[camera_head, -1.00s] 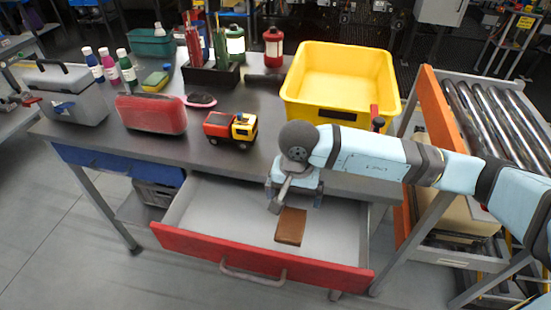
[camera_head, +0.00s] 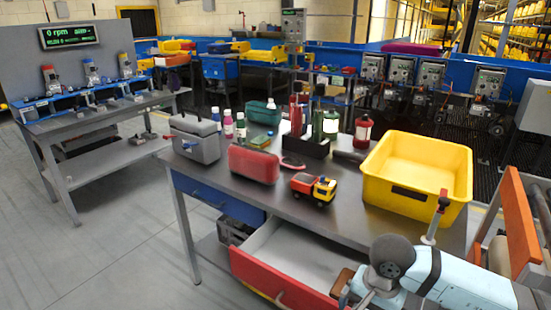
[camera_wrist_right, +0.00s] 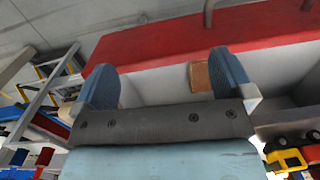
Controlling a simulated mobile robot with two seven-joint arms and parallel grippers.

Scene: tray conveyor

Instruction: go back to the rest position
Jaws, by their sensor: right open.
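My right gripper (camera_head: 362,298) is low at the right of the head view, over the open drawer, partly hidden by its own wrist and cut by the lower edge. In the right wrist view its two blue fingers (camera_wrist_right: 165,82) are wide apart with nothing held between them. The drawer (camera_head: 275,283) has a red front and a pale inside. A brown block (camera_head: 343,281) lies in it; it also shows in the right wrist view (camera_wrist_right: 200,77), partly behind one finger. My left gripper is not in view.
On the grey table stand a yellow bin (camera_head: 415,203), a toy truck (camera_head: 313,187), a red case (camera_head: 253,165), a grey toolbox (camera_head: 195,138) and several bottles. An orange-edged roller conveyor (camera_head: 519,222) is at the right. The floor at the left is clear.

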